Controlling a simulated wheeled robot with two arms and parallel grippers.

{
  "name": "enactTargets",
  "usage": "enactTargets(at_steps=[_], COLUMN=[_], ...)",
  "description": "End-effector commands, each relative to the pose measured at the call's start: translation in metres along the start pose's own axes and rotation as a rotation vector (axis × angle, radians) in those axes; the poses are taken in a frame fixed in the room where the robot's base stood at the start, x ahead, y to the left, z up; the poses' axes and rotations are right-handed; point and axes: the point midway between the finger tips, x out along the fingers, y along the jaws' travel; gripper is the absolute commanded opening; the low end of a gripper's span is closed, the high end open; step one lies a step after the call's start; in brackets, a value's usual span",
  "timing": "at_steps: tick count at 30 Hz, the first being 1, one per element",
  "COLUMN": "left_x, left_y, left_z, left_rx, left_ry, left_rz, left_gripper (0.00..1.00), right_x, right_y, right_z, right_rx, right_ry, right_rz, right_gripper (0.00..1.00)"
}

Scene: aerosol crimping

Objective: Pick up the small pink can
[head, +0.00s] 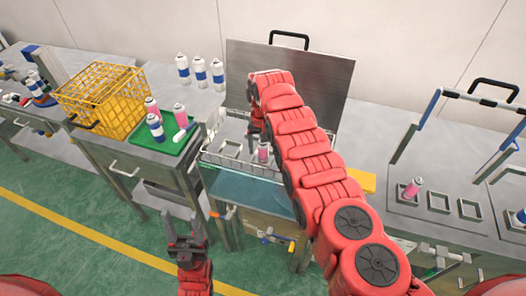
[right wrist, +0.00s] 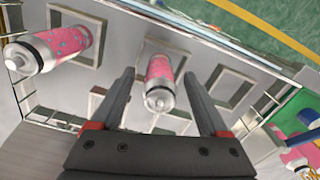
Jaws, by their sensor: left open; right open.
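A pink can with a white cap (head: 263,152) stands in a wire-walled tray (head: 232,163) on the middle bench. In the right wrist view a pink can (right wrist: 159,72) shows between the fingers of my right gripper (right wrist: 159,80), which is open. The fingers appear apart from the can. A second pink can (right wrist: 62,45) is to the left in that view, outside the fingers. In the head view my right arm hides part of the tray. My left gripper (head: 183,232) is open and empty over the floor at the front.
Several blue-and-white cans (head: 200,72) stand behind. A raised metal lid (head: 331,82) backs the tray. Another pink can (head: 412,188) stands on the right bench.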

Motion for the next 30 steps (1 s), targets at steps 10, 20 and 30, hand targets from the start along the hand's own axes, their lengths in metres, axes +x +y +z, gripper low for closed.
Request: enactTargets(at_steps=[10, 20, 30], left_x=[0.0005, 0.0005, 0.0006], left_y=[0.0000, 0.0000, 0.0000], left_z=[-0.0001, -0.0001, -0.0001], left_rx=[0.000, 0.000, 0.000], left_ry=[0.000, 0.000, 0.000], left_rz=[0.000, 0.000, 0.000], left_gripper=[0.53, 0.53, 0.53], right_x=[0.0040, 0.0038, 0.0036], right_y=[0.0000, 0.0000, 0.0000], right_z=[0.0003, 0.0004, 0.0003], right_rx=[0.000, 0.000, 0.000], right_ry=[0.000, 0.000, 0.000], right_rz=[0.000, 0.000, 0.000], right_gripper=[0.73, 0.13, 0.00])
